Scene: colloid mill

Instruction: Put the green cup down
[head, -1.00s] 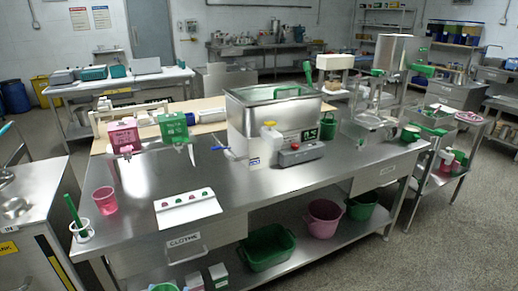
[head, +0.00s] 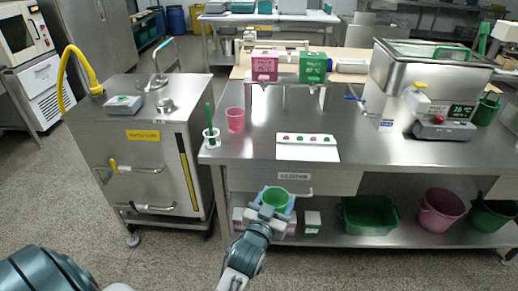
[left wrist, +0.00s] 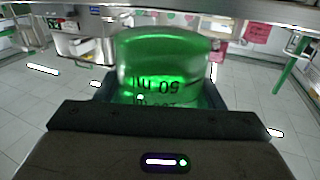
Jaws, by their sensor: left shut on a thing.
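The green cup (head: 275,197) is held in my left gripper (head: 274,203), in front of the steel table and below the level of its top. In the left wrist view the translucent green cup (left wrist: 165,65) fills the space between the jaws, with volume marks on its side that appear upside down. The left gripper (left wrist: 160,105) is shut on it. The steel table's top (head: 250,150) lies beyond and above the cup in the head view. My right gripper is not in view.
A pink cup (head: 235,120) and a white holder (head: 211,138) with a green stick stand at the table's left end. A white card (head: 307,154) with coloured knobs lies near the front edge. Bare steel shows between them. A steel cabinet (head: 150,150) stands left.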

